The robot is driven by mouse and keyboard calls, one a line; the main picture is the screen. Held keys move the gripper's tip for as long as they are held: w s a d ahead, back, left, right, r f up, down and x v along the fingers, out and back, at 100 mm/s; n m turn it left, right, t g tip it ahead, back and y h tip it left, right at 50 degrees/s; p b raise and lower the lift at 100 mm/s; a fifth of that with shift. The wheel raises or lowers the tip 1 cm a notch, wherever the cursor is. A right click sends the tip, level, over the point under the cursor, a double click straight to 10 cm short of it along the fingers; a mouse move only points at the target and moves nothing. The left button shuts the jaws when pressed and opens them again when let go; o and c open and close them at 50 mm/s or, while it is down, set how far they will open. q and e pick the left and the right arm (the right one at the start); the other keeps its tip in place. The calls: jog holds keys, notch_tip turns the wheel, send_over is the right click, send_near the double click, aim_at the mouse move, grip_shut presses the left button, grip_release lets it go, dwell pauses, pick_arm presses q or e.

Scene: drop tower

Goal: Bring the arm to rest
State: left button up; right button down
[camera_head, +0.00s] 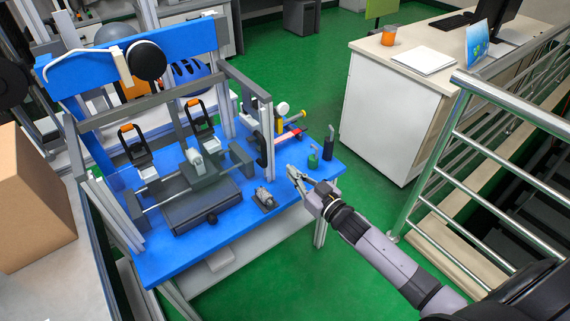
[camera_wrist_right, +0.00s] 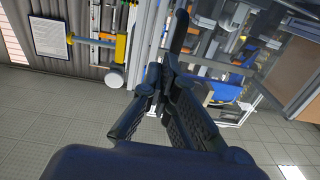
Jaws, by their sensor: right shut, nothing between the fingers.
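My right arm comes in from the lower right in the head view. My left gripper shows in neither view.
Metal railings (camera_head: 500,105) rise at the right. A white cabinet (camera_head: 385,115) stands behind. Green floor (camera_head: 270,75) lies open between. A cardboard box (camera_head: 30,205) is at the left.

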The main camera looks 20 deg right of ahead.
jog(key=s+d+f+m+g+h, duration=0.1)
jog(key=s+f+g, duration=0.2)
jog(key=s+f, duration=0.6)
jog(key=s+d+f+g+h, duration=0.1)
jog(key=s+f+g+h, duration=0.2)
jog(key=f, duration=1)
jog(key=s+d+f+m+g, duration=0.1)
jog(key=s+f+g, duration=0.1)
jog(key=s+f, duration=0.8)
jog(key=s+a+f+g, duration=0.2)
jog(key=s+f, duration=0.3)
jog(key=s, duration=0.4)
jog(key=s+a+f+n+g, duration=0.1)
jog(key=s+a+f+g, duration=0.1)
jog(key=s+f, duration=0.3)
jog(key=s+a+f+g, duration=0.1)
jog(key=s+f+g, duration=0.3)
jog(key=s, duration=1)
jog(key=shift+a+f+h+p, duration=0.3)
jog(key=shift+a+f+p, duration=0.1)
jog(key=shift+f, duration=0.55)
